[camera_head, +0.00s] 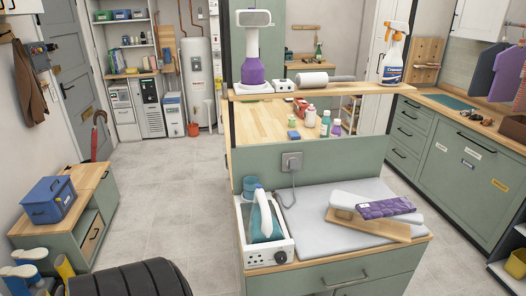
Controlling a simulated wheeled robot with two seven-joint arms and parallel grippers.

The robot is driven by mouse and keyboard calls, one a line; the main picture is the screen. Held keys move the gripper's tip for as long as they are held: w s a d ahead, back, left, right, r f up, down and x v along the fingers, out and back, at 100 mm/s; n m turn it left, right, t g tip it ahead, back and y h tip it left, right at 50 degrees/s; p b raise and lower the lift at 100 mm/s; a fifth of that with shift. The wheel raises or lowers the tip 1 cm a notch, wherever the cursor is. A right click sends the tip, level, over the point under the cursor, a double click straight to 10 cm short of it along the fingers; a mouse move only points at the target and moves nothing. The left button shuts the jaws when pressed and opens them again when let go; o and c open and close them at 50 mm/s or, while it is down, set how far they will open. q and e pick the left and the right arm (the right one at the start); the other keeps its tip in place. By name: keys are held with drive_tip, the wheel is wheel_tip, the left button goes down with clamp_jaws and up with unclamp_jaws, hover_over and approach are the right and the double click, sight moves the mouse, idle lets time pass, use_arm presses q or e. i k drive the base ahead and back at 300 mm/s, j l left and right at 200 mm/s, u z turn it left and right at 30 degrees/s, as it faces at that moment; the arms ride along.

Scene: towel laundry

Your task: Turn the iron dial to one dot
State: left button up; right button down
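A teal and white iron (264,221) rests on a white base unit (256,258) at the left front of the green counter. A small dark round dial (280,257) is on the front face of the base unit. Its dots and pointer are too small to read. A cord runs from beside the iron up to a grey wall socket (291,162). Neither my left nor my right gripper is in view.
A grey ironing pad (310,225) lies right of the iron, with a wooden board (370,225) and a folded purple cloth (387,207) on it. A blue-green cup (252,184) stands behind the iron. A raised shelf (345,89) stands behind. Open floor (175,200) is at left.

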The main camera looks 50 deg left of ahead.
sight(281, 258)
drive_tip(key=u, duration=1.6)
